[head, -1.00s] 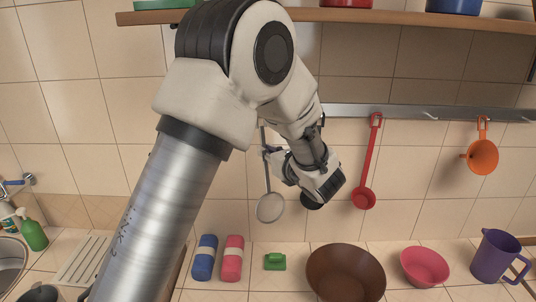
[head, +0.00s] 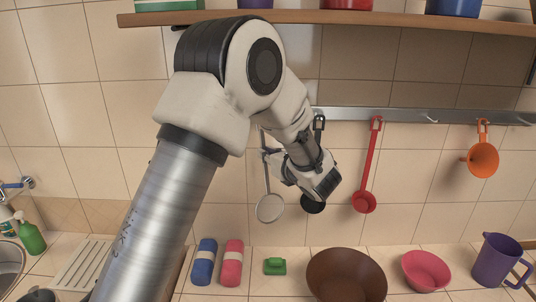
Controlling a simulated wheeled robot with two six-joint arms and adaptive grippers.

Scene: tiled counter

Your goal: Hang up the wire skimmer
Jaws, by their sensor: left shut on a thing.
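The wire skimmer (head: 270,208) has a pale round head and a long thin grey handle. It is upright, head down, in front of the tiled wall. My left gripper (head: 270,158) is shut on its handle, partway up. The top of the handle is near the steel rail (head: 378,115), but my left arm hides that stretch of rail, so I cannot tell whether it touches a hook. My right gripper is not in view.
A black ladle (head: 314,208) hangs just right of the skimmer, partly behind my gripper. A red ladle (head: 364,201) and an orange funnel (head: 483,158) hang further right. A bare hook (head: 430,119) shows between them.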

